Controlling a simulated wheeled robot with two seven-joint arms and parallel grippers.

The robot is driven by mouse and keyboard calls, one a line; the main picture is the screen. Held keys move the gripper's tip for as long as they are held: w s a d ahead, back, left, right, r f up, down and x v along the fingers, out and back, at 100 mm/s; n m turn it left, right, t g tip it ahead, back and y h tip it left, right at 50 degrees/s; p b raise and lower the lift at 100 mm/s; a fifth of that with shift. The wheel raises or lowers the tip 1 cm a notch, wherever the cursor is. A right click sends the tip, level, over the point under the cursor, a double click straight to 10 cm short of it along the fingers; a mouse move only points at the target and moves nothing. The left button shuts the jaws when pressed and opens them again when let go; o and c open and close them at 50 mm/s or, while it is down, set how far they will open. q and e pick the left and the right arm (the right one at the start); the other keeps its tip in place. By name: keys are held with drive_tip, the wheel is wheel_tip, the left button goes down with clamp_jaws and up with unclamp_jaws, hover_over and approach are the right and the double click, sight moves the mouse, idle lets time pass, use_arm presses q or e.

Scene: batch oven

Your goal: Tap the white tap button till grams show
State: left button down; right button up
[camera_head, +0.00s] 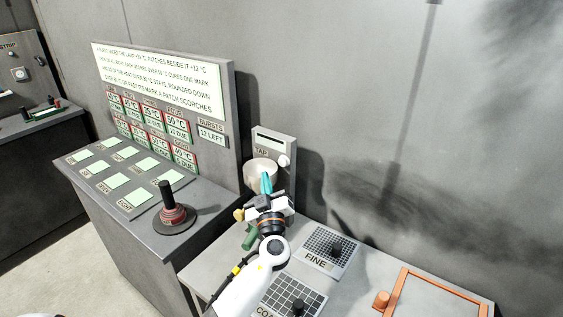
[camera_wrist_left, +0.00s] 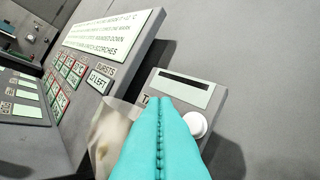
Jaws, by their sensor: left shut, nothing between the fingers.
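The white tap button (camera_head: 284,160) is a round knob on the front of a grey panel (camera_head: 288,143) labelled TAP; it also shows in the left wrist view (camera_wrist_left: 196,124). A dark display slot (camera_wrist_left: 187,84) above it shows no readable figures. My left gripper (camera_head: 266,181) has teal fingers, shut and empty, just in front of the panel and left of the button. In the left wrist view the fingertips (camera_wrist_left: 160,98) overlap the panel, partly covering the TAP label; I cannot tell if they touch anything. My right gripper is not in view.
A pale bowl (camera_head: 260,172) stands below the panel, beside my fingers. To the right are a FINE grid plate (camera_head: 328,247), a second grid plate (camera_head: 290,299) and an orange frame (camera_head: 402,279). A console with a black-handled joystick (camera_head: 168,203) stands left.

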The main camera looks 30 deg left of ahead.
sight(274, 177)
use_arm(q)
drive_tip(key=w, duration=0.1)
drive_tip(key=w+b, duration=0.2)
drive_tip(key=shift+w+d+f, duration=0.15)
drive_tip(key=shift+w+f, duration=0.1)
drive_tip(key=shift+f, duration=0.05)
drive_tip(key=shift+w+r+b, duration=0.25)
drive_tip(key=shift+w+b, duration=0.2)
drive_tip(key=shift+w, duration=0.25)
idle(1.3)
drive_tip(key=shift+w+d+b, duration=0.1)
drive_tip(key=shift+w+b, duration=0.3)
drive_tip(key=shift+b, duration=0.6)
